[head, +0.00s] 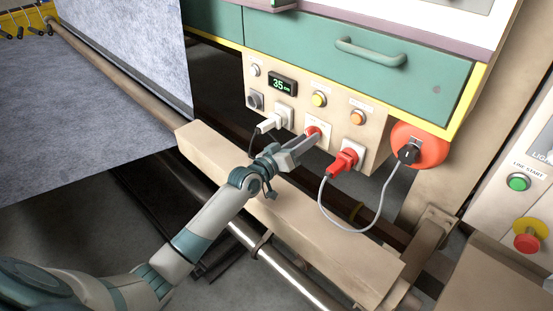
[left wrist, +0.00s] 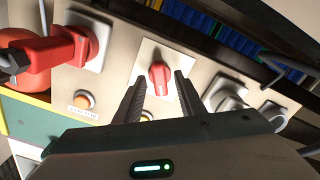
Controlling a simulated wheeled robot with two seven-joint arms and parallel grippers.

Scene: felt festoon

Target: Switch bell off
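A red knob (head: 312,131) on a white plate sits on the beige control panel, between a white plug and a red plug. I cannot read any label that names it as the bell switch. My left gripper (head: 303,143) reaches up to it from the left. In the left wrist view, the red knob (left wrist: 159,77) lies between the tips of my left gripper (left wrist: 158,88), or just beyond them. The fingers are apart, with a gap on each side of the knob. Whether either finger touches it I cannot tell. My right gripper is not in view.
The red plug (head: 345,157) has a grey cable (head: 340,228) looping to a black plug on a red disc (head: 418,146). Buttons and a green display (head: 283,85) sit above. A beige beam (head: 300,220) runs below the panel.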

